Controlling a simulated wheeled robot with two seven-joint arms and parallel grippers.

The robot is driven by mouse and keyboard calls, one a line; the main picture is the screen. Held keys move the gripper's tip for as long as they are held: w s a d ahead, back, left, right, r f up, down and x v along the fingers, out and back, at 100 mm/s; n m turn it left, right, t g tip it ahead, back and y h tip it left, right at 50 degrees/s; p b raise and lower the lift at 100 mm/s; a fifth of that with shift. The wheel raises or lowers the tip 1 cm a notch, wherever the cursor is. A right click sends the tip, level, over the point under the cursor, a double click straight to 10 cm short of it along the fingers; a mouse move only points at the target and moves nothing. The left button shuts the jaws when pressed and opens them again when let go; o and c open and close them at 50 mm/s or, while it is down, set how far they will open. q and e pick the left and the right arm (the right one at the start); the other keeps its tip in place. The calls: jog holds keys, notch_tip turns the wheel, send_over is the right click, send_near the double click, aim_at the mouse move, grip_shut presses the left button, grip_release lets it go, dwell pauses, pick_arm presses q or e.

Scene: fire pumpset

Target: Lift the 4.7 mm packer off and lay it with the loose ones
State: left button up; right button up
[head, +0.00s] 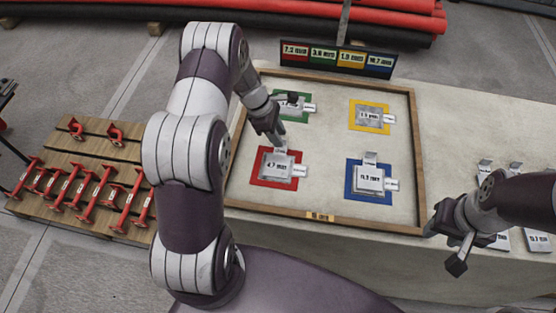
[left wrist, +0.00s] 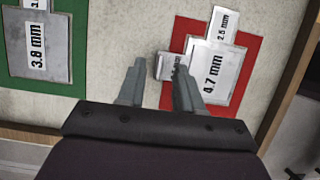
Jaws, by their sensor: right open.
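The 4.7 mm packer (head: 280,167) is a grey plate lying on the red square (head: 262,180) in the wooden-framed tray (head: 375,224). In the left wrist view the 4.7 mm packer (left wrist: 213,72) shows its label, with a small grey tab (left wrist: 165,66) at its left edge and a white 2.5 mm tag (left wrist: 224,25) at its top. My left gripper (left wrist: 160,66) is open, its fingers apart, over that tab; one finger partly hides it. I cannot tell whether they touch. My right gripper (head: 449,243) is open and empty beyond the tray's right side.
Loose packers (head: 537,240) lie at the table's right, partly behind my right arm. Other plates lie on green (head: 303,119), yellow (head: 352,113) and blue (head: 352,188) squares. A label board (head: 338,58) stands behind the tray. The tray's centre is clear.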

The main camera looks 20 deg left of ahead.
pick_arm(q)
jog(key=shift+x, duration=0.9)
jog(key=shift+r, duration=0.1)
grip_shut()
